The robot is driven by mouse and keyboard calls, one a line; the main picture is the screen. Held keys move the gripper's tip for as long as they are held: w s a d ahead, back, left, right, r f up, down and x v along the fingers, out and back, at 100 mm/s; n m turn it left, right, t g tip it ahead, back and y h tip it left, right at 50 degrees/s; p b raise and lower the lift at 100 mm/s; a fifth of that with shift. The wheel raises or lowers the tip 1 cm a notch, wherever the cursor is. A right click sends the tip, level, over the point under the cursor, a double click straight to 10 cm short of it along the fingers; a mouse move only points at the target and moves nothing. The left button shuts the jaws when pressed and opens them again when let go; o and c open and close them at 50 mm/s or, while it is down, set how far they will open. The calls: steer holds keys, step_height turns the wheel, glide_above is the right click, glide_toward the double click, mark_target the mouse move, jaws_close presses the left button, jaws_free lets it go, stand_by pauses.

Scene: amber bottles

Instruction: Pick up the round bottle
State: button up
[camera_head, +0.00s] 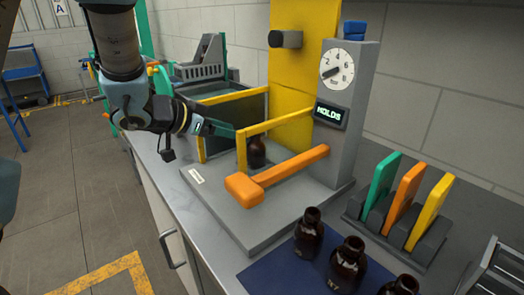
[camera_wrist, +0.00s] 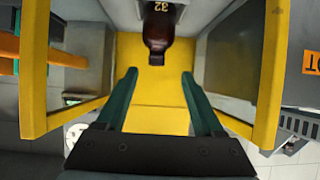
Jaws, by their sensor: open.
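A dark amber bottle (camera_head: 257,152) stands upright inside the grey machine, behind its yellow frame. In the head view my gripper (camera_head: 226,131) reaches in at the left of the yellow frame, close to the bottle there. Three more amber bottles, one of them (camera_head: 309,234), stand on a dark blue mat (camera_head: 258,273) at the front.
Yellow bars (camera_head: 275,123) frame the machine's opening on both sides of my gripper. An orange lever (camera_head: 285,172) crosses in front. A rack holds coloured plates (camera_head: 406,200).

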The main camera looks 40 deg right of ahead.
steer(key=x, duration=0.5)
steer(key=shift+s+d+r+p, duration=0.1)
steer(key=shift+s+d+p, duration=0.1)
steer(key=shift+s+p, duration=0.2)
steer(key=shift+p+x, duration=0.95)
steer(key=shift+x, duration=2.2)
steer(key=shift+w+a, duration=0.1)
steer(key=shift+a, duration=0.05)
jaws_close()
